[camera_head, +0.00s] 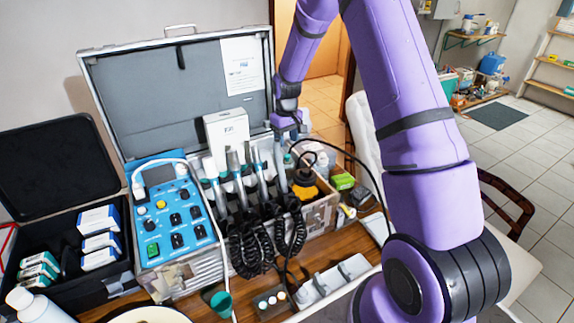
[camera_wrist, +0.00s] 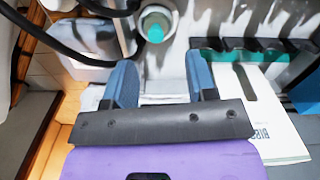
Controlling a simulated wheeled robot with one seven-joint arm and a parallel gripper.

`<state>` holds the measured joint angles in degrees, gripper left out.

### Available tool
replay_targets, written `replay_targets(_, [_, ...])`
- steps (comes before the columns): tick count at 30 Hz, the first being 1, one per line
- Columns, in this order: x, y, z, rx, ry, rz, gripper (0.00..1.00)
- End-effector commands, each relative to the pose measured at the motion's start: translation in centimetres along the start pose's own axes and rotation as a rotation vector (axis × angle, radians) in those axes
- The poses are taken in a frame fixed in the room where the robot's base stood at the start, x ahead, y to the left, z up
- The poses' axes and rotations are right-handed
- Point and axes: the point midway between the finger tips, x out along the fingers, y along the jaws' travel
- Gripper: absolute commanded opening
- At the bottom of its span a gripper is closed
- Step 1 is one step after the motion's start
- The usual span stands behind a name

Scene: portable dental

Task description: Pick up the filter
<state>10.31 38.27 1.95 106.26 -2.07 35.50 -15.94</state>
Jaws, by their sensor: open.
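My gripper (camera_head: 287,122) is above the back of the open silver case, beside a white box. In the wrist view my gripper (camera_wrist: 160,78) has its two blue-grey fingers apart, with nothing held between them. A round white piece with a teal centre (camera_wrist: 157,24) lies just beyond the fingertips, apart from them. I cannot tell if this piece is the filter. In the head view nothing can be made out for certain as the filter, and my arm hides part of the case's right side.
The white box (camera_head: 227,128) stands close on the left of my gripper. Dental handpieces with black coiled cords (camera_head: 255,232) hang at the case's front. A blue control panel (camera_head: 170,215) is on the left. A black cable (camera_wrist: 60,48) crosses the wrist view's upper left.

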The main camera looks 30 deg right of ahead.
Motion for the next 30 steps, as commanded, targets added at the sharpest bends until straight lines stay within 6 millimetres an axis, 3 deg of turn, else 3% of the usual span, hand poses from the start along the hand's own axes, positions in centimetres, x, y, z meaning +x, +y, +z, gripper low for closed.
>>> replay_targets(3, [1.8, 0.0, 0.0, 0.000, -0.002, -0.001, 0.52])
replay_targets(11, [3.5, 0.2, -0.1, 0.000, -0.002, -0.001, 0.52])
replay_targets(19, [7.0, 0.6, -0.3, 0.000, -0.003, -0.001, 0.52])
replay_targets(27, [7.5, 0.6, -0.4, 0.000, 0.001, 0.000, 0.52])
replay_targets(30, [7.5, 0.6, -0.4, 0.000, 0.000, 0.000, 0.31])
